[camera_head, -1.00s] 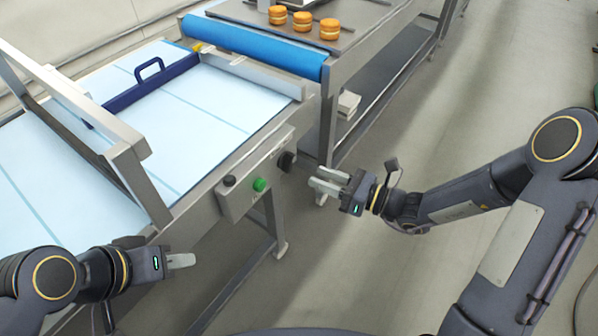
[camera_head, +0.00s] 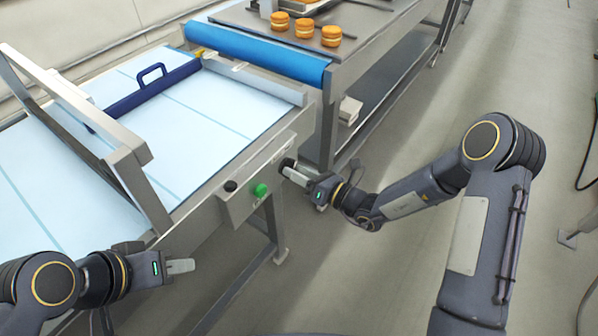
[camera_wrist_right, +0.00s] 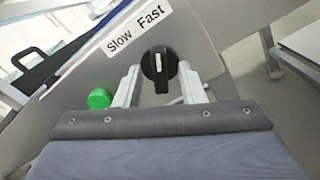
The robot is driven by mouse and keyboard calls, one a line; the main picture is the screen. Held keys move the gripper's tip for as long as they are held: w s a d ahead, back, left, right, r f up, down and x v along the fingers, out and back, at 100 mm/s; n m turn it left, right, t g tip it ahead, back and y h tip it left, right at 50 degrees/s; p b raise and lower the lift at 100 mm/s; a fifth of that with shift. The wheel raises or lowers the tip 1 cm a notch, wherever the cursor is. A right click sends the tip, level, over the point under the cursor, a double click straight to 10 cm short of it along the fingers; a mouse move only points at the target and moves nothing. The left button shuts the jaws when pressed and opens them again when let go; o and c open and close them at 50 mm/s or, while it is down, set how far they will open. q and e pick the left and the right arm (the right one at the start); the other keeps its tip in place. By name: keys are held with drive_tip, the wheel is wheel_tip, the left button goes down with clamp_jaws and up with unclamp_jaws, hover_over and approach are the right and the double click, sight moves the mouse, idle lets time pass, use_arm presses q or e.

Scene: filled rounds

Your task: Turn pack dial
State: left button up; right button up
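The black dial (camera_wrist_right: 159,66) is on the front panel of the conveyor, below a white label reading "Slow Fast" (camera_wrist_right: 134,31). Its raised grip bar is roughly upright in the right wrist view. In the head view the dial (camera_head: 287,163) is partly hidden by my right gripper (camera_head: 289,172). In the right wrist view the two fingers of my right gripper (camera_wrist_right: 160,86) stand apart, one on each side of the dial, with gaps visible. My left gripper (camera_head: 193,266) is low at the left, away from the dial; its fingers overlap in view.
A green button (camera_head: 261,190) and a black button (camera_head: 231,186) sit left of the dial on the same panel. A metal frame (camera_head: 130,155) stands over the pale belt (camera_head: 200,120). Round orange cakes (camera_head: 304,28) rest on the far conveyor.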

clamp_jaws()
drive_tip(key=shift+s+f+n+b, duration=0.1)
drive_tip(key=shift+n+b, duration=6)
drive_tip(key=shift+b, duration=0.65)
